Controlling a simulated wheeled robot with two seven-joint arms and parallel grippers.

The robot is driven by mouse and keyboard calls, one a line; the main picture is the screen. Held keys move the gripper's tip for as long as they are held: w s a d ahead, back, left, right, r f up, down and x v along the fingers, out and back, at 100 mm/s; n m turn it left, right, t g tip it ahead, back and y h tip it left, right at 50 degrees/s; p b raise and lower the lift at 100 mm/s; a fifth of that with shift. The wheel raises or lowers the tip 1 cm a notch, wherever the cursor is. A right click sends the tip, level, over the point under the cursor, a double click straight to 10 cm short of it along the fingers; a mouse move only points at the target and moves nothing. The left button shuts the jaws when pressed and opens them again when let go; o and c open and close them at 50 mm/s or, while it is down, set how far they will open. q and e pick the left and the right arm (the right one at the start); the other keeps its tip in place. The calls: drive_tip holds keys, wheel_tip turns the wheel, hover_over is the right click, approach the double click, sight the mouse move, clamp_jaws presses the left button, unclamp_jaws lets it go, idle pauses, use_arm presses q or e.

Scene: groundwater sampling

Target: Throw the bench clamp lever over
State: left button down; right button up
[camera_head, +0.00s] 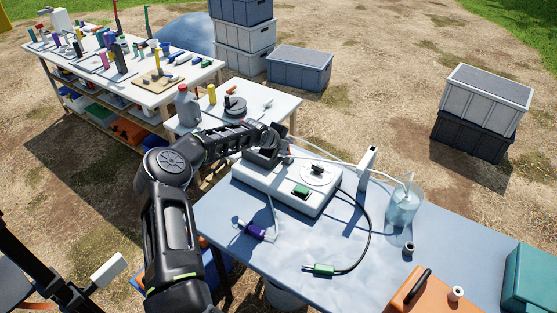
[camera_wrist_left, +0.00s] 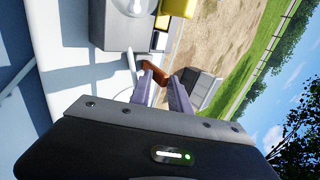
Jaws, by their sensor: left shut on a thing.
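My left gripper (camera_head: 279,146) reaches over the far left end of the white instrument box (camera_head: 270,189) on the blue-grey bench (camera_head: 345,235). In the left wrist view my left gripper (camera_wrist_left: 160,84) has its two grey fingers around an orange-brown lever (camera_wrist_left: 156,73), and it is shut on it. The lever stands near a grey box (camera_wrist_left: 118,30). In the head view the lever and the clamp's body are mostly hidden by the gripper and are too small to make out. My right gripper is not in view.
A black cable runs from the instrument to a green plug (camera_head: 322,269). A purple-handled tool (camera_head: 255,230), a clear beaker (camera_head: 404,207) and an orange case (camera_head: 420,298) are on the bench. A smaller table (camera_head: 280,104) stands behind. The bench's middle right is mostly clear.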

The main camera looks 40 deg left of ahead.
use_arm(q)
drive_tip(key=shift+w+r+g, duration=0.2)
drive_tip(key=shift+w+g, duration=0.05)
drive_tip(key=shift+w, duration=0.25)
drive_tip(key=shift+w+r+g, duration=0.15)
drive_tip(key=shift+w+g, duration=0.1)
drive_tip(key=shift+w, duration=0.2)
drive_tip(key=shift+r, duration=0.2)
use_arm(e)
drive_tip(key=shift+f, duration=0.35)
use_arm(q)
drive_tip(key=shift+w, duration=0.1)
drive_tip(key=c, duration=1.4)
unclamp_jaws()
drive_tip(key=shift+w, duration=0.1)
drive_tip(key=shift+d+f, duration=0.1)
drive_tip(key=shift+f, duration=0.05)
drive_tip(key=shift+f, duration=0.1)
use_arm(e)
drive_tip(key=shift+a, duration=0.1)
